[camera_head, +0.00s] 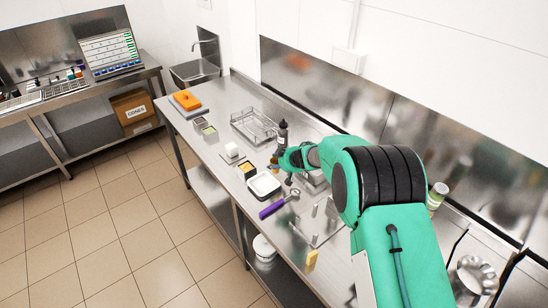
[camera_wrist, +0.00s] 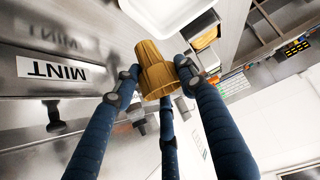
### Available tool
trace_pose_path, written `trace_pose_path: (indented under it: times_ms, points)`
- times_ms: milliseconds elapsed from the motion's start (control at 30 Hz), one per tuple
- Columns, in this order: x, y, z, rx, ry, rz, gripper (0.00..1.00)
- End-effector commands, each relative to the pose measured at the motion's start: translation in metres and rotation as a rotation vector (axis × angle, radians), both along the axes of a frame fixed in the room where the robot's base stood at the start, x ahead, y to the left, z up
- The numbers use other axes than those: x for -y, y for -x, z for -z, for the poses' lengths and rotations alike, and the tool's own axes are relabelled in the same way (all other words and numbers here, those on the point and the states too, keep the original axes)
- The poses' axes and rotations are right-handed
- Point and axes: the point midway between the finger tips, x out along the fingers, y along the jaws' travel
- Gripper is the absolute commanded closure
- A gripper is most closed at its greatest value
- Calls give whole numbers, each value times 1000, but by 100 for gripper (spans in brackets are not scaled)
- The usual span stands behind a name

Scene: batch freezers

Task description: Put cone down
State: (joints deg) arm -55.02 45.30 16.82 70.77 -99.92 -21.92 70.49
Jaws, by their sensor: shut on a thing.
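A tan wafer cone (camera_wrist: 156,72) shows in the middle of the wrist view. My gripper (camera_wrist: 158,82) is shut on it, with the dark blue fingers around its sides. In the head view my gripper (camera_head: 279,166) is over the worktable, left of my green arm and close to a dark bottle (camera_head: 283,134). The cone is too small there to make out clearly. I cannot tell in the head view how far it is above the table.
A white tray (camera_head: 263,185), a purple-handled scoop (camera_head: 273,208) and a wire rack (camera_head: 240,126) are on the steel table (camera_head: 222,145). Thin metal uprights (camera_head: 315,210) stand nearer the front. A MINT label (camera_wrist: 52,70) marks a steel surface. A CONES box (camera_head: 133,108) sits under the left bench.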

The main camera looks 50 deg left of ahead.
Motion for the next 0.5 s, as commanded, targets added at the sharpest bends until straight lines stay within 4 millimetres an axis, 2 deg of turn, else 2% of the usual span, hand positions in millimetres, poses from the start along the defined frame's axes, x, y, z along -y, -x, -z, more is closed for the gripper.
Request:
trace_pose_path:
  times_ms: [500]
  points:
    - [-52, -31, 6, 1, 0, 0, 70]
